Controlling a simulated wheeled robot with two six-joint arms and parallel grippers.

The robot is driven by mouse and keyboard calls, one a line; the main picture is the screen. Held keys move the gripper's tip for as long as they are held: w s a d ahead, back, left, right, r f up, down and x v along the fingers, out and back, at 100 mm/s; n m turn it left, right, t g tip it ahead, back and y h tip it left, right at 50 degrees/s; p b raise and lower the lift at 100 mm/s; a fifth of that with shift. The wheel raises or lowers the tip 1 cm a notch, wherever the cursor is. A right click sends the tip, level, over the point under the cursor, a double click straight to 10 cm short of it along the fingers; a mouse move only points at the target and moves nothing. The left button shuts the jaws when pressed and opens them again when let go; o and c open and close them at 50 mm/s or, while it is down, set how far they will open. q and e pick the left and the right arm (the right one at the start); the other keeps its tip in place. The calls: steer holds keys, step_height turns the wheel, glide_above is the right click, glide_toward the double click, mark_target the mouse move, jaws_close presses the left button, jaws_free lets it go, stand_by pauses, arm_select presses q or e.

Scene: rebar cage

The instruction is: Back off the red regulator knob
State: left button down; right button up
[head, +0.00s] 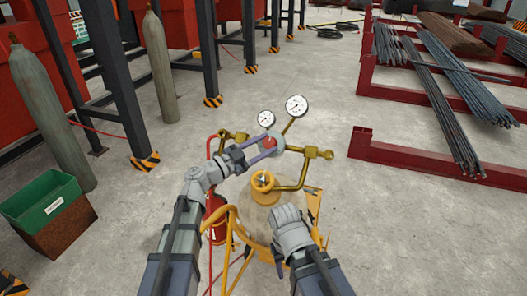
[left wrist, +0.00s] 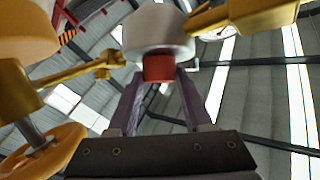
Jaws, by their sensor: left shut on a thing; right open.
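The red regulator knob (head: 269,142) sits on the regulator of a gas cylinder, below two round gauges (head: 297,105). My left gripper (head: 268,145) is shut on the knob, with its purple fingers on either side of it. In the left wrist view the red knob (left wrist: 158,68) shows between the two fingers (left wrist: 158,100), under the pale regulator body (left wrist: 158,35). My right gripper (head: 280,264) is open and low, in front of the cylinder. Its fingers are mostly hidden by its own wrist.
An orange valve handwheel (head: 262,182) and brass pipes (head: 318,154) lie close below and beside my left gripper. The cylinder stands in a yellow trolley (head: 236,222) with a red bottle (head: 213,207) and hoses. Rebar racks (head: 440,163) stand right. The floor between is clear.

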arm_select(q)
steer(key=shift+s+d+f+n+t+y+b, duration=0.1)
steer(key=shift+n+t+y+b, duration=0.1)
steer(key=shift+n+t, duration=0.3)
steer(key=shift+s+d+f+n+t+y+b, duration=0.1)
steer(key=shift+n+t+b, duration=0.1)
steer(key=shift+n+t, duration=0.3)
steer(key=shift+w+a+r+n, duration=0.1)
steer(key=shift+n, duration=0.3)
arm_select(e)
steer(key=shift+f, duration=0.8)
arm_select(q)
steer(key=shift+c, duration=1.6)
jaws_free()
